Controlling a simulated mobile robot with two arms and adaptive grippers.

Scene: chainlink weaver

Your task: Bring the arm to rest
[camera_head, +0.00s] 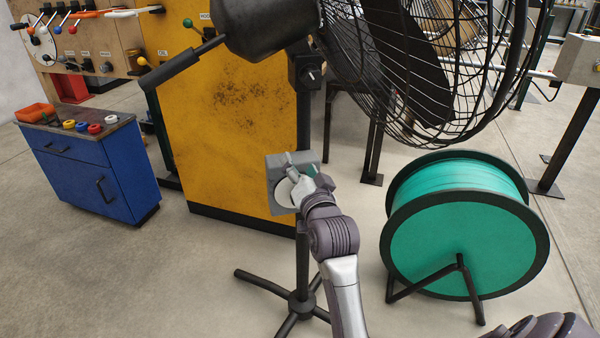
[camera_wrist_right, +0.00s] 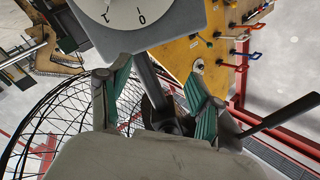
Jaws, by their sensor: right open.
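My right arm reaches up from the bottom of the head view. Its gripper (camera_head: 300,174) is in front of a grey switch box (camera_head: 273,171) on the fan's stand and partly hides the box's white dial (camera_head: 284,194). In the right wrist view the gripper (camera_wrist_right: 158,90) has its two green-padded fingers spread, with nothing held between them. The dial (camera_wrist_right: 139,12), marked 0 and 1, is at the top of that view, beyond the fingertips. I cannot tell whether the gripper touches the box. My left gripper is not in view.
A large black caged fan (camera_head: 420,60) hangs over the arm on a tripod stand (camera_head: 301,300). A green cable reel (camera_head: 455,235) stands close to the right. A yellow cabinet (camera_head: 235,110) is behind, and a blue drawer unit (camera_head: 85,175) is at left. Open floor lies at lower left.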

